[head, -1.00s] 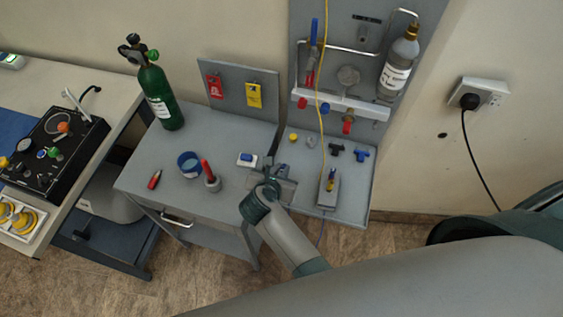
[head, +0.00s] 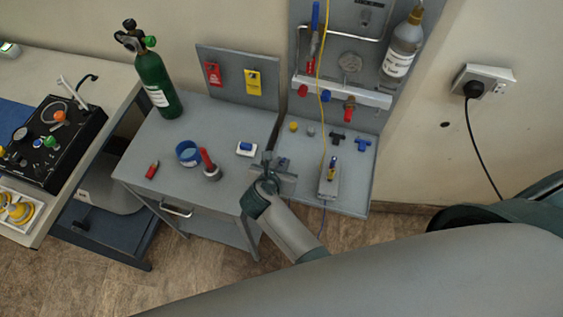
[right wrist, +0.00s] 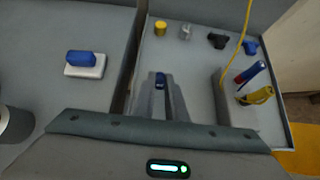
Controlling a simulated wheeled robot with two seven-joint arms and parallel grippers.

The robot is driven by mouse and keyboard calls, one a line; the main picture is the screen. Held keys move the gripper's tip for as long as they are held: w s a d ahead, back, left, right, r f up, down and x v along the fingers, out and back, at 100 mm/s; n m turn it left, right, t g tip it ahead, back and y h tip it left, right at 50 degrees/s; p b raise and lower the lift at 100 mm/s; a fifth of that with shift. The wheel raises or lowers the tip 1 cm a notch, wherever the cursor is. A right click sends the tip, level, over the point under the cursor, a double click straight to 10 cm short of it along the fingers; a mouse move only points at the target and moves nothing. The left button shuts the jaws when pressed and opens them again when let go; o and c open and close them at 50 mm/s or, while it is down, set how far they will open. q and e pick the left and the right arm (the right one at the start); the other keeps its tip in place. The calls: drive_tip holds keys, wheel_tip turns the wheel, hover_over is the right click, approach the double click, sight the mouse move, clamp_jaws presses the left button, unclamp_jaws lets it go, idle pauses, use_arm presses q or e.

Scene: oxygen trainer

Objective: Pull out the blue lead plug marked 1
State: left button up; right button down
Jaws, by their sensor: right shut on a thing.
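My right gripper (head: 268,160) is over the gap between the grey table and the grey shelf. My left gripper is not in view.
A white block with a blue top (head: 246,149) lies left of the gripper on the grey table (head: 225,125). A blue cup (head: 188,153), red-handled pot (head: 211,172) and green cylinder (head: 157,85) stand further left. Small blue, black and yellow knobs lie on the shelf (head: 345,200).

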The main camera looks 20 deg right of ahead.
drive_tip(key=shift+f+b, duration=0.75)
drive_tip(key=shift+f, duration=0.5)
drive_tip(key=shift+f, duration=0.25)
drive_tip(key=c, duration=1.7)
unclamp_jaws()
drive_tip(key=shift+r, duration=0.1)
drive_tip(key=shift+a+r+b, duration=0.1)
drive_tip(key=shift+r+b, duration=0.3)
drive_tip(key=shift+b, duration=0.1)
wheel_tip(320, 180, up, 3)
drive_tip(key=shift+b, duration=0.65)
drive_tip(key=shift+s+d+r+b, duration=0.5)
drive_tip(key=shift+s+d+r, duration=0.65)
drive_tip(key=shift+s+d, duration=0.25)
drive_tip(key=shift+s+d+r+b, duration=0.5)
drive_tip(key=shift+s+d+r, duration=0.75)
drive_tip(key=shift+s, duration=0.2)
drive_tip(key=shift+s+d+r+b, duration=0.5)
drive_tip(key=shift+s+d+r, duration=0.6)
drive_tip(key=shift+s+d, duration=0.35)
